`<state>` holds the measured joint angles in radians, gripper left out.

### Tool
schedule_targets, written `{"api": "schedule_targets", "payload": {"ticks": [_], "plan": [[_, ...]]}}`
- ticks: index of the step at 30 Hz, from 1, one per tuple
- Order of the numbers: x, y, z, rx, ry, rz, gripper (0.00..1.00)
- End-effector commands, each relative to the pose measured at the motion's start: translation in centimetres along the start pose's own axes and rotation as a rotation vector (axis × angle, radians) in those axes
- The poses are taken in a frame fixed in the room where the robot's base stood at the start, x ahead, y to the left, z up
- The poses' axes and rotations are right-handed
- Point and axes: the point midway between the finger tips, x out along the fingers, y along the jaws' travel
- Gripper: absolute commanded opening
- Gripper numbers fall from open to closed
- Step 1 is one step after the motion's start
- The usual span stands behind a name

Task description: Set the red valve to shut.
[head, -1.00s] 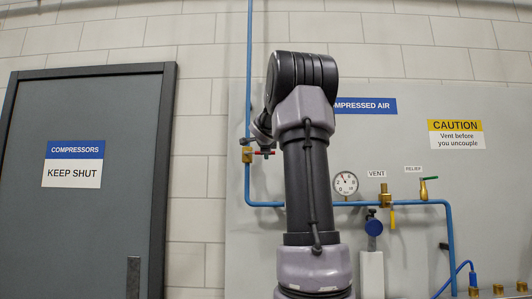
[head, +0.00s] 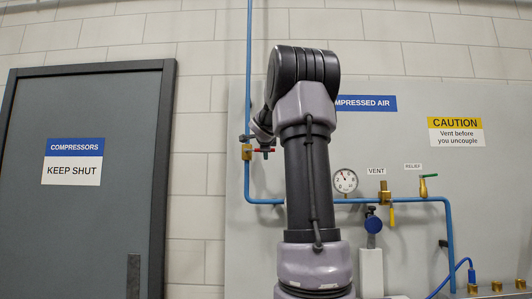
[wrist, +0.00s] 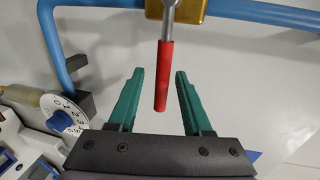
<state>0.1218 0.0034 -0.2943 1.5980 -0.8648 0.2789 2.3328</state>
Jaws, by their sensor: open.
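The red valve has a brass body (head: 247,152) on the vertical blue pipe in the head view. Its red handle (head: 265,150) points right, across the pipe. In the wrist view the red handle (wrist: 165,75) hangs from the brass body (wrist: 182,8) toward my gripper (wrist: 159,74). My gripper is open, with its green fingers on either side of the handle's free end. Small gaps show on both sides, the right one narrower. In the head view my arm hides most of the gripper.
Blue pipe (head: 345,201) runs along the grey panel to a gauge (head: 345,181), a yellow-handled vent valve (head: 385,197) and a green-handled relief valve (head: 423,187). A dark door (head: 90,220) stands at left. A white dial (wrist: 62,117) shows at left in the wrist view.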

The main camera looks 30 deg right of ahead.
Motion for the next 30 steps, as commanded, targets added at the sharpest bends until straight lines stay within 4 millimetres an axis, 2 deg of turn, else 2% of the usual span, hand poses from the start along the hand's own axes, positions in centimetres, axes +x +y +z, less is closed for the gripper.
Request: {"api": "schedule_targets", "payload": {"ticks": [9,15,21,30], "plan": [[-6.0,-0.1,-0.1,0.001,0.0,-0.003,0.5],[-9.1,0.0,-0.1,0.002,0.0,-0.001,0.5],[-10.3,0.0,0.0,0.0,0.001,0.0,0.5],[-10.3,0.0,0.0,0.0,0.0,0.0,0.5]]}}
